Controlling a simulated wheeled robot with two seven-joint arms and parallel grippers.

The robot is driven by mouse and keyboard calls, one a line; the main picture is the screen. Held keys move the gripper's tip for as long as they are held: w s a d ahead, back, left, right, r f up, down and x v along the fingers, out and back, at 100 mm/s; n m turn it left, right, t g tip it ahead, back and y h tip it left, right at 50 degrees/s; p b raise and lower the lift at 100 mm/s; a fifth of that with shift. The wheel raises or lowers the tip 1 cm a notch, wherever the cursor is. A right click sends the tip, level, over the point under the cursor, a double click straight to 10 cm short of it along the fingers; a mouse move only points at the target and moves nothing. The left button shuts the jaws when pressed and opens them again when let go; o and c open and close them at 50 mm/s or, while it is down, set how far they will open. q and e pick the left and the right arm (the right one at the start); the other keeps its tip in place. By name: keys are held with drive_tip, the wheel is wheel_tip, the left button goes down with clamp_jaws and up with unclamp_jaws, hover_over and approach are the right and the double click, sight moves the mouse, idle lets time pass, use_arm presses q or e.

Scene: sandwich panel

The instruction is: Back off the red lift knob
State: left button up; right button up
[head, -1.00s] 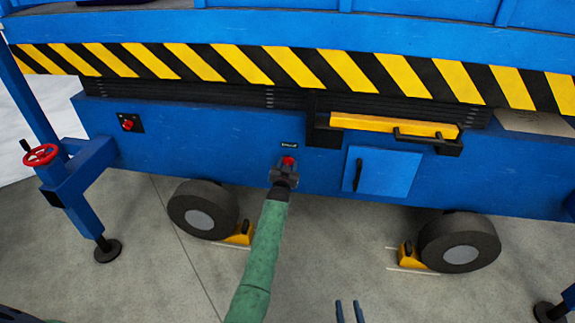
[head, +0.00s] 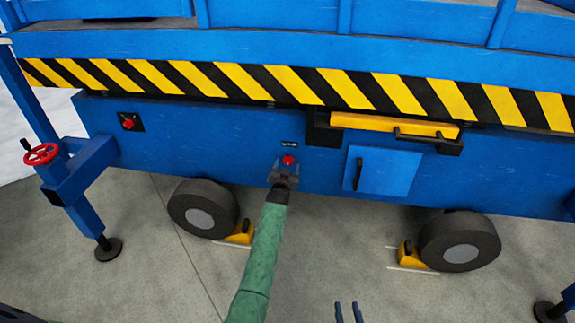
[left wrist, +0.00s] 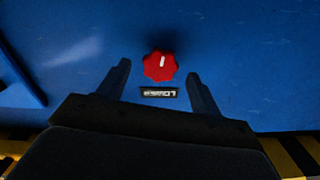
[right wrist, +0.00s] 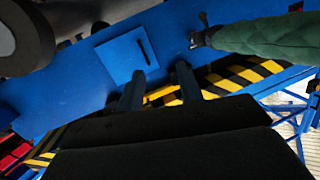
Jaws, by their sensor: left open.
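The red knob (head: 288,160) with a white pointer mark sits on the blue chassis side, beside a small label. In the left wrist view the scalloped knob (left wrist: 160,66) and its label (left wrist: 158,93), reading "LOWER" upside down, lie between the fingertips. My left gripper (head: 285,177) is open just in front of and below the knob in the head view. In the left wrist view its fingers (left wrist: 158,72) stand apart, with visible gaps on both sides of the knob. My right gripper (head: 349,310) is open and empty, low in the head view; its fingers also show in the right wrist view (right wrist: 158,80).
A platform edge with black-yellow stripes (head: 270,84) hangs above the chassis. A red button (head: 128,123) is on the left, a yellow bar (head: 385,125) and blue hatch (head: 382,172) on the right. A red handwheel (head: 41,154) is far left. Wheels stand on the floor below.

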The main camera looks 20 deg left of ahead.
use_arm(q)
drive_tip(key=s, duration=0.6)
drive_tip(key=shift+d+p, duration=0.3)
drive_tip(key=shift+d, duration=0.05)
use_arm(e)
drive_tip(key=s+f+g, duration=0.3)
drive_tip(key=s+f, duration=0.1)
drive_tip(key=f, duration=0.5)
drive_tip(key=shift+d+h, duration=0.2)
drive_tip(key=shift+h, duration=0.2)
use_arm(q)
drive_tip(key=shift+s, duration=0.1)
drive_tip(key=shift+f, duration=0.1)
use_arm(e)
drive_tip(key=shift+s+g, duration=0.15)
drive_tip(key=shift+g, duration=0.15)
